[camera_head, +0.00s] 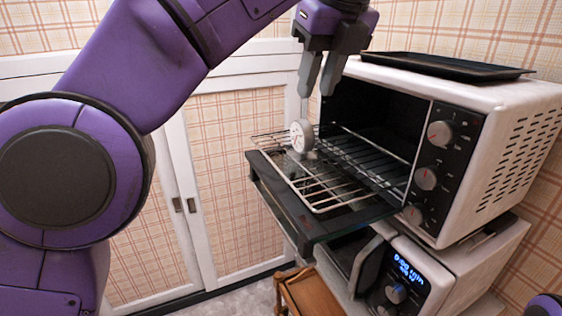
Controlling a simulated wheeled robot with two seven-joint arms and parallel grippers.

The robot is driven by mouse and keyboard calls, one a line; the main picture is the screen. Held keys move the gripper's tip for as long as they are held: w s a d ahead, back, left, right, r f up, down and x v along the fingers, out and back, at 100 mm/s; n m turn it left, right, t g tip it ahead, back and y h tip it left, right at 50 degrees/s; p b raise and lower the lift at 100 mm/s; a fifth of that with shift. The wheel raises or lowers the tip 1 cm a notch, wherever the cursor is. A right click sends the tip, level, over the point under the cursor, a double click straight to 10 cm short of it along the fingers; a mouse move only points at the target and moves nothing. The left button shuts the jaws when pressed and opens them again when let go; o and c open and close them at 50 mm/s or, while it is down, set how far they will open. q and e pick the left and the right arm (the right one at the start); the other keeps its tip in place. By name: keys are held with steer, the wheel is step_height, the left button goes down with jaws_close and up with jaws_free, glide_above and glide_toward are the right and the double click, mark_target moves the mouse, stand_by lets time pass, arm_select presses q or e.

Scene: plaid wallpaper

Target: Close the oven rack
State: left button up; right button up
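The white toaster oven (470,160) stands on the right with its dark glass door (310,222) folded down. The wire oven rack (325,190) is slid partly out over the open door, and its rear part is inside the dark cavity. A small round white dial-like object (301,137) stands on the rack's left part. My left gripper (317,90) hangs fingers down above the rack and in front of the cavity's upper left. Its two fingers are apart with nothing seen between them. My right gripper is not in view.
A black tray (445,67) lies on top of the oven. Below is a second white appliance (450,275) with a lit blue display and a door (355,260) that looks open. A wooden piece of furniture (312,297) stands at the bottom. Plaid-panelled white doors (235,130) are behind.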

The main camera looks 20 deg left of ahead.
arm_select(q)
steer(key=a+f+h+b, duration=0.1)
steer(key=a+f+b, duration=0.1)
steer(key=a+f+h+b, duration=0.1)
steer(key=a+f+b, duration=0.1)
steer(key=b, duration=0.1)
steer(key=s+a+f+h+b, duration=0.1)
steer(key=a+f+b, duration=0.1)
steer(key=a+b, duration=0.1)
steer(key=shift+a+f, duration=0.1)
steer(key=shift+f, duration=0.2)
jaws_close()
steer(key=s+a+f+m+t+h+b, duration=0.1)
steer(key=s+a+f+m+h+b, duration=0.1)
steer(key=s+a+m+h+b, duration=0.25)
steer(key=s+a+f+m+t+h+b, duration=0.1)
steer(key=s+a+f+m+h+b, duration=0.15)
steer(key=a+m+b, duration=0.35)
steer(key=s+r+m+t+p, duration=0.1)
steer(key=s+r+m+t, duration=0.1)
steer(key=s+m, duration=0.25)
steer(key=w+d+f+m+p, duration=0.1)
steer(key=w+d+f+m, duration=0.2)
steer(key=w+d+f, duration=0.2)
steer(key=shift+w+d+f+p, duration=0.2)
steer(key=shift+w+d+p, duration=0.1)
steer(key=shift+w+d, duration=1.65)
